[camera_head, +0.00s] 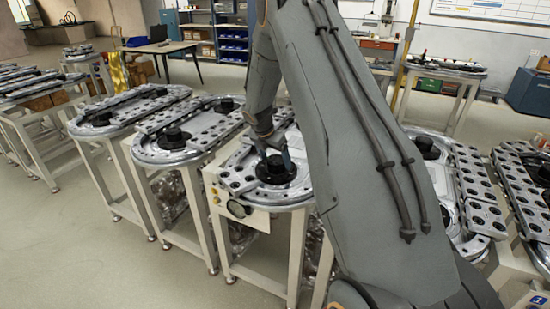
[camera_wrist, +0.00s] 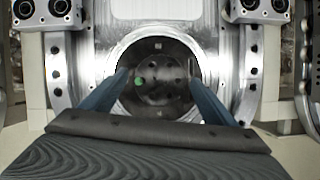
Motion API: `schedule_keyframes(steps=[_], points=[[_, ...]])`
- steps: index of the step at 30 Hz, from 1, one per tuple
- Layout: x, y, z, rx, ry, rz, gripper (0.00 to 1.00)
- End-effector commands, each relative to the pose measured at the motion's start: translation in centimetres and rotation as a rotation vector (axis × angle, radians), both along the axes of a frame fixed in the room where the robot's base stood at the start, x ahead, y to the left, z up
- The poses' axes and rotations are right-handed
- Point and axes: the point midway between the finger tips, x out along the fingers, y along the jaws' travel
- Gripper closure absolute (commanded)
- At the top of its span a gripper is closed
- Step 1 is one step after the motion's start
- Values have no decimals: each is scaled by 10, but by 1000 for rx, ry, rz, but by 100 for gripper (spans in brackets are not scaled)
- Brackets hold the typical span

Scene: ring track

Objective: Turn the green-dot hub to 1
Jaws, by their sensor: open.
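The green-dot hub (camera_wrist: 160,84) is a dark round disc in the middle of the wrist view, set in a shiny round metal opening. Its green dot shows left of its centre. My gripper (camera_wrist: 160,84) is open, with one blue-grey finger on each side of the hub in this view. I cannot tell whether the fingers touch it. In the head view the hub (camera_head: 275,170) is a black disc on the middle metal track table, and my gripper (camera_head: 275,158) points down at it. The number marks around the hub are too small to read.
A similar track table (camera_head: 158,158) stands to the left, with more beyond it. Other tables (camera_head: 455,205) stand to the right, partly behind my arm. Bare floor (camera_head: 60,250) is free at the front left. A blue shelf unit (camera_head: 232,45) stands at the back.

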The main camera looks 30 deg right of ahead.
Motion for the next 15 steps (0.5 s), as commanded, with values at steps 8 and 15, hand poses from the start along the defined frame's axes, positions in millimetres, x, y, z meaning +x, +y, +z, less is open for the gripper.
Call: schedule_keyframes(steps=[8,15], points=[[1,-1,-1,0,-2,-1,20],[0,-1,-1,1,-1,-1,57]])
